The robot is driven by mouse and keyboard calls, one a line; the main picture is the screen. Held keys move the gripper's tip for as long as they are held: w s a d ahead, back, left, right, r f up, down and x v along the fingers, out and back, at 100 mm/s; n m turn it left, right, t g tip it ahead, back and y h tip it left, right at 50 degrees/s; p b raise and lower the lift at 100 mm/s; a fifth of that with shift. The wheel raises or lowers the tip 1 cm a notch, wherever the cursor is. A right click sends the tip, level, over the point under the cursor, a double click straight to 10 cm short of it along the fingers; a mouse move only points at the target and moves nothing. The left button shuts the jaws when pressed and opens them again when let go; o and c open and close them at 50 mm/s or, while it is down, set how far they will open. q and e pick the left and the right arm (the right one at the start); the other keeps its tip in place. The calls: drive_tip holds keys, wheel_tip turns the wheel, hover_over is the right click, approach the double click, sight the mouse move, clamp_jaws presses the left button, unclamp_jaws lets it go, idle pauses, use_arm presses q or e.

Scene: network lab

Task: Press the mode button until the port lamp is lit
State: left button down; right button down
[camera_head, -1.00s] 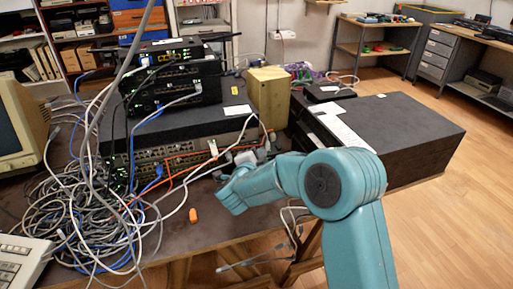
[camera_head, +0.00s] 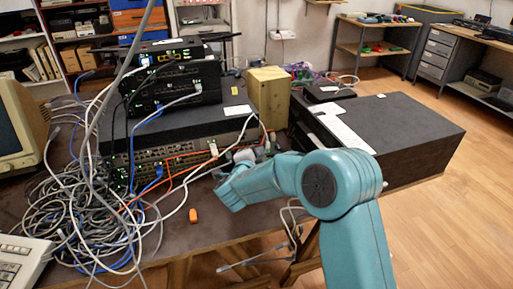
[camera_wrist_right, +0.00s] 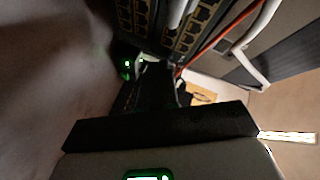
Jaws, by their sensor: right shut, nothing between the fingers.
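A stack of network devices stands on the table. The lowest switch (camera_head: 185,160) has rows of ports on its front. In the right wrist view its port rows (camera_wrist_right: 190,30) show at the top, tilted. Small green lights (camera_wrist_right: 127,66) glow beside the tips of my fingers. My right gripper (camera_wrist_right: 152,75) is shut and empty, with its dark fingers pointing at the switch front. I cannot tell whether they touch it. In the head view my teal right arm mostly hides the gripper. I cannot make out the mode button or tell which light is the port lamp. My left gripper is not in view.
A big tangle of cables (camera_head: 75,205) covers the table's left side. An orange cable and white cables hang by the switch front. A small orange piece (camera_head: 193,215) lies on the table. A wooden block (camera_head: 268,97) and a large black case (camera_head: 395,130) stand to the right.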

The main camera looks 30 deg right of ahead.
idle(0.4)
drive_tip(key=shift+s+a+b, duration=0.2)
drive_tip(key=shift+s+b, duration=0.1)
drive_tip(key=shift+s, duration=0.4)
drive_tip(key=shift+s+a+b, duration=0.1)
drive_tip(key=shift+s+b, duration=0.2)
drive_tip(key=shift+s, duration=0.25)
drive_tip(key=shift+s+a+b, duration=0.25)
drive_tip(key=shift+s, duration=0.7)
drive_tip(key=shift+s+a+b, duration=0.2)
drive_tip(key=shift+s+b, duration=0.05)
drive_tip(key=shift+s, duration=0.65)
drive_tip(key=shift+a, duration=0.1)
